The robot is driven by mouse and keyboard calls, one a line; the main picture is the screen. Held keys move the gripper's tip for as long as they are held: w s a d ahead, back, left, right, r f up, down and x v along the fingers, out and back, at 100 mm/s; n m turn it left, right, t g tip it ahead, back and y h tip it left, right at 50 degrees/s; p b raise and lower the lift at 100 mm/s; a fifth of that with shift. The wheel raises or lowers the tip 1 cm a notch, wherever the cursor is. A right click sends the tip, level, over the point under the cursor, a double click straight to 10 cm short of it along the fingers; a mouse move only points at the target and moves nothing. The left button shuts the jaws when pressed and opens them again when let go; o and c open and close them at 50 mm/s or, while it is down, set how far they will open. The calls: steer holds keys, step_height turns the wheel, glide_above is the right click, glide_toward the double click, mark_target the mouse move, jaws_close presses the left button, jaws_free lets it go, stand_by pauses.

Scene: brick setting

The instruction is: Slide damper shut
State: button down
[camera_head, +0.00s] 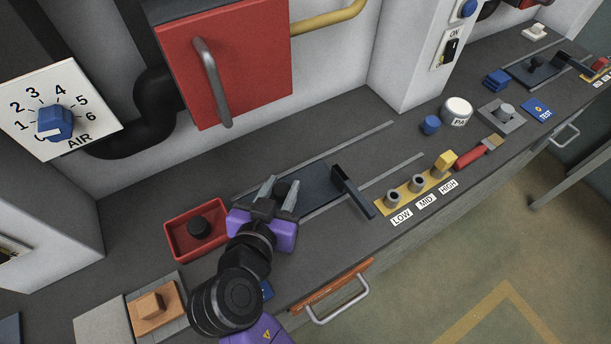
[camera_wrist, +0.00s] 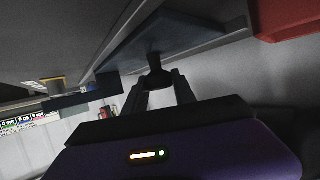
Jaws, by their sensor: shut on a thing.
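The damper is a dark blue-grey plate (camera_head: 315,186) lying between two pale rails on the counter; it also shows in the wrist view (camera_wrist: 135,45). A dark upright bar (camera_head: 352,192) stands at the plate's right end. My gripper (camera_head: 279,192) is at the plate's left end. In the wrist view my gripper (camera_wrist: 158,88) is shut on a small black knob (camera_wrist: 154,63) that stands out from the plate. The knob is mostly hidden by the fingers in the head view.
A red tray (camera_head: 176,240) with a black knob sits just left of my gripper. A yellow strip (camera_head: 405,206) with sockets marked LOW, MID and HIGH lies right of the bar. A red cabinet (camera_head: 250,70) hangs above. The rails run on to the right beyond the bar.

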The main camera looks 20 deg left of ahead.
steer(key=shift+s+a, duration=0.4)
steer(key=shift+s, duration=0.15)
steer(key=shift+f, duration=0.1)
steer(key=c, duration=1)
jaws_free()
steer(key=shift+c, duration=0.2)
steer(key=shift+b+v, duration=0.3)
steer(key=shift+v, duration=3.65)
steer(key=shift+a, duration=0.1)
